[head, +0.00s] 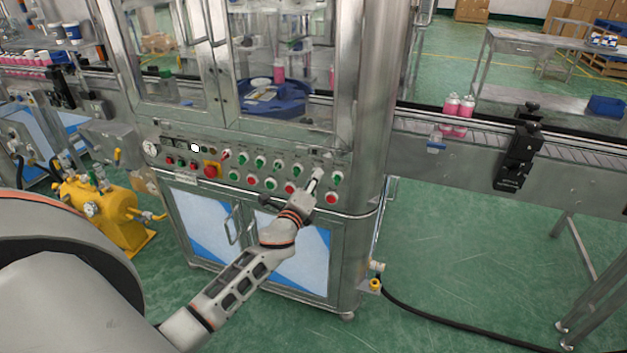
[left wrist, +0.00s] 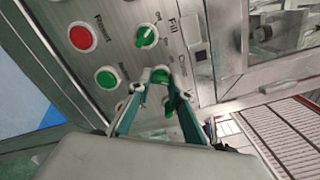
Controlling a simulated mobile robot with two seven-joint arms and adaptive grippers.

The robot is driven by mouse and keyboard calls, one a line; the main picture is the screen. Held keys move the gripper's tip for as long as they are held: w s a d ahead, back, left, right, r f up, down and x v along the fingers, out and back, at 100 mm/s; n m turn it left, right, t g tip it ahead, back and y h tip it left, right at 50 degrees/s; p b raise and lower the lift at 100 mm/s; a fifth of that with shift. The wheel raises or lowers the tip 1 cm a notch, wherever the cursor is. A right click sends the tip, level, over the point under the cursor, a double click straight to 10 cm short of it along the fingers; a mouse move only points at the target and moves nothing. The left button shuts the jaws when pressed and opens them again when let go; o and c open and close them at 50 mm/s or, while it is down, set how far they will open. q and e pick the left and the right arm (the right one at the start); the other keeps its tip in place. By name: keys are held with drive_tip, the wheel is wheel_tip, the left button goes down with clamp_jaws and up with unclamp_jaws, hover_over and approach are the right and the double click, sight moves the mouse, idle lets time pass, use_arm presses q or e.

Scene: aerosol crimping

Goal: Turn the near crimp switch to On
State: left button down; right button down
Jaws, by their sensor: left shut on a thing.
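The near crimp switch is a green knob on the front control panel, at the panel's right end in the head view, largely covered there by my gripper. My left gripper (head: 316,181) reaches up to the panel. In the left wrist view the green knob (left wrist: 160,75) sits between the two fingertips of my left gripper (left wrist: 158,84), which is shut on it. Its pointer direction cannot be told, as the fingers cover much of it. My right gripper is not in view.
A green switch (left wrist: 147,37) beside the label "Fill" and a red Reset button (left wrist: 82,37) lie close by. The panel (head: 215,183) has several more knobs and buttons. A conveyor (head: 460,140) with pink cans extends right. Open green floor lies in front.

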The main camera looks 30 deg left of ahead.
use_arm(q)
drive_tip(key=c, duration=1.8)
unclamp_jaws()
drive_tip(key=shift+c, duration=0.2)
drive_tip(key=shift+s, duration=0.1)
drive_tip(key=v, duration=1.1)
drive_tip(key=shift+s+d, duration=0.2)
drive_tip(key=shift+s, duration=0.2)
